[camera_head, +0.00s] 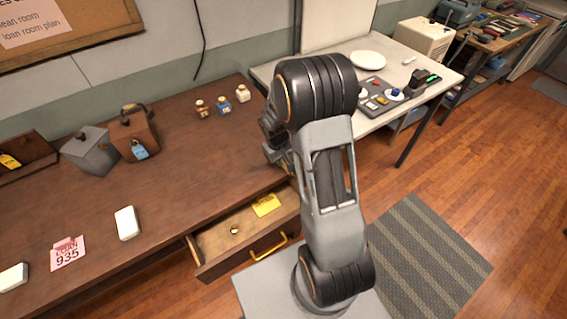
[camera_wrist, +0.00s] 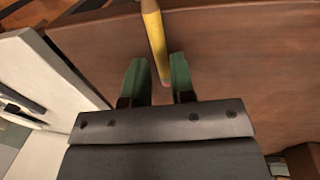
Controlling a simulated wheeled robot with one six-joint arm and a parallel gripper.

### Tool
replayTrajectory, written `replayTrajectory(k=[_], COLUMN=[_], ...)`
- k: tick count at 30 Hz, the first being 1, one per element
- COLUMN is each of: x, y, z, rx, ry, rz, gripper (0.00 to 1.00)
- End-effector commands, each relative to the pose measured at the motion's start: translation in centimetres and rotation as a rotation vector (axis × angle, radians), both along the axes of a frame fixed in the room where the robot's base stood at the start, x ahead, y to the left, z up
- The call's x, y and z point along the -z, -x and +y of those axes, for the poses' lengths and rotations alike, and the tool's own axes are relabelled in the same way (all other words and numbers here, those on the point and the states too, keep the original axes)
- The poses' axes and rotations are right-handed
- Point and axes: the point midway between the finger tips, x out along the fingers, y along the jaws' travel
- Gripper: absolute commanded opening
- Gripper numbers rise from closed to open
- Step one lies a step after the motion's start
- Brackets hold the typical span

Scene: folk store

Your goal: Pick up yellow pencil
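In the wrist view, a yellow pencil (camera_wrist: 153,32) lies on the brown wooden desk, its pink eraser end toward my gripper. My gripper (camera_wrist: 158,80) has two green-tipped fingers spread apart, one on each side of the pencil's eraser end. A gap shows between the pencil and each finger. In the head view, my gripper (camera_head: 277,155) is at the right end of the desk, largely hidden by my arm. I cannot clearly make out the pencil there.
An open drawer (camera_head: 215,255) below holds a yellow tag (camera_head: 266,205). Small bottles (camera_head: 223,105) stand at the desk's back. A white table (camera_head: 400,62) with a plate (camera_head: 368,60) adjoins on the right. The desk's middle is mostly clear.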

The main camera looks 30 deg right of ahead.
Motion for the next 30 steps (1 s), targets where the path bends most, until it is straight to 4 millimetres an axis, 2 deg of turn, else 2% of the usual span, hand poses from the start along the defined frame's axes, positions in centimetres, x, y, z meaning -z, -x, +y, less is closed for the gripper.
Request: replayTrajectory(k=[6,15,23,30], x=[2.2,2.6,2.5,2.5], y=[-0.1,-0.1,-0.1,-0.1], z=[-0.4,-0.5,-0.4,-0.4], rx=[0.001,0.0,0.0,0.0], ry=[0.0,0.001,0.0,0.0], rz=[0.001,-0.001,-0.001,-0.001], gripper=[0.23,0.23,0.0,0.0])
